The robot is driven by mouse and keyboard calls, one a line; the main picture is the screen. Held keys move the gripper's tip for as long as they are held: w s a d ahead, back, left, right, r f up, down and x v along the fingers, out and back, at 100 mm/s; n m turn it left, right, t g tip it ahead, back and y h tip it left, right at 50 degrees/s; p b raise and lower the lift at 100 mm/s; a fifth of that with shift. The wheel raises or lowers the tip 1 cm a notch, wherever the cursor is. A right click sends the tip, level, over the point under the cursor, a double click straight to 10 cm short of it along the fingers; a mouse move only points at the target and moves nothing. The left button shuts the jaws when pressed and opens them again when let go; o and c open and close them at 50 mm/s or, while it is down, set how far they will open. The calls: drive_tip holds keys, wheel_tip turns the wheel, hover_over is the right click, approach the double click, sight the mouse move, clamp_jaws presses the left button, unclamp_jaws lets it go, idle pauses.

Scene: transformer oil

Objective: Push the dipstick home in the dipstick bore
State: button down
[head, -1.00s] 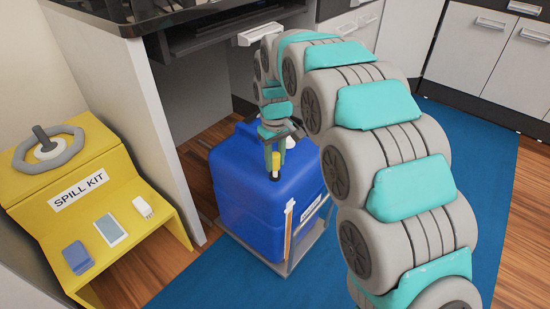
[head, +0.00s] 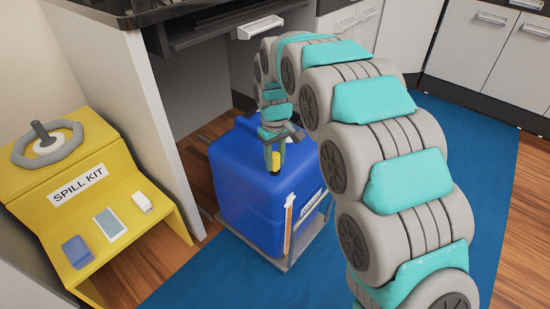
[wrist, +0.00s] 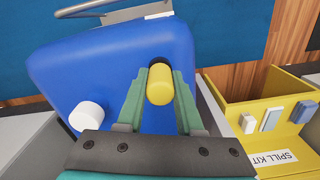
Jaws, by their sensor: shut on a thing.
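The dipstick shows as a yellow cylindrical handle (wrist: 160,85) between the green fingers of my gripper (wrist: 160,92) in the wrist view. My gripper is shut on it. A dark round opening, the dipstick bore (wrist: 158,63), shows partly behind the handle's far end, on the blue tank (wrist: 115,65). The dipstick's shaft is hidden, so I cannot tell how deep it sits. In the head view my gripper (head: 274,156) is over the near top edge of the blue tank (head: 255,210), with the yellow handle (head: 276,163) at its tips.
A white cap (wrist: 86,115) stands on the tank beside my gripper. The tank rests on a grey tray (head: 283,266) over a blue mat (head: 350,225). A yellow spill kit stand (head: 100,190) is at the left.

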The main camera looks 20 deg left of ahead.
drive_tip(key=shift+f, duration=0.4)
drive_tip(key=shift+c, duration=2.4)
unclamp_jaws()
wheel_tip(320, 180, up, 8)
drive_tip(key=shift+f, duration=0.1)
